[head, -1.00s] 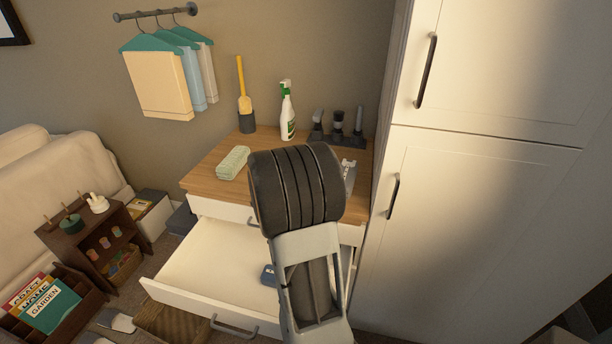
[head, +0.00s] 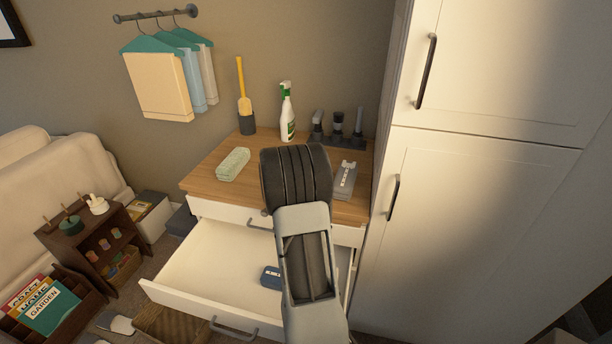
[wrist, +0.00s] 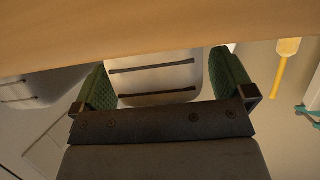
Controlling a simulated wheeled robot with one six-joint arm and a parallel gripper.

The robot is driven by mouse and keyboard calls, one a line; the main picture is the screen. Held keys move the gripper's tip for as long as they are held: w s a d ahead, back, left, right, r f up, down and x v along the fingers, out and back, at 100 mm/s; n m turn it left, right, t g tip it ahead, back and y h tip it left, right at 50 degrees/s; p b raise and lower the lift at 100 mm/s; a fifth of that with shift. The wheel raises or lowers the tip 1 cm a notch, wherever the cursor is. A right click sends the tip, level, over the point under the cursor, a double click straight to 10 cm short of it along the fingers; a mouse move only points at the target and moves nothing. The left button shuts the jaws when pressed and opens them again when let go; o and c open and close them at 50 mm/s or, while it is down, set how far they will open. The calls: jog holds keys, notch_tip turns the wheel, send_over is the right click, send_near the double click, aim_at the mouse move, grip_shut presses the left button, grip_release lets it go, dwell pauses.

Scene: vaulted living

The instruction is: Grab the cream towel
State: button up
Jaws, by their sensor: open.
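The cream towel (head: 163,86) hangs from a teal hanger on the wall rail at the upper left in the head view. A blue and a greyish towel hang just behind it to the right. In the wrist view, its pale edge (wrist: 315,92) seems to show at the far right, by a teal hanger piece. My gripper (wrist: 165,75) is open, its green pads wide apart and nothing held between them. A pale shape with two dark bars shows beyond the jaws; I cannot tell what it is. In the head view my arm hides the fingers, over the dresser, well right of the towel.
The dresser top (head: 207,172) holds a rolled pale-green cloth (head: 233,164), a yellow-handled brush (head: 243,100), a spray bottle (head: 287,115) and a grey box (head: 345,180). An open drawer (head: 205,270) juts forward. A tall white cabinet (head: 470,220) stands at right.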

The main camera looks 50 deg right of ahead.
jog(key=shift+c, duration=0.4)
jog(key=c, duration=1)
jog(key=shift+o, duration=0.2)
jog(key=shift+r, duration=0.15)
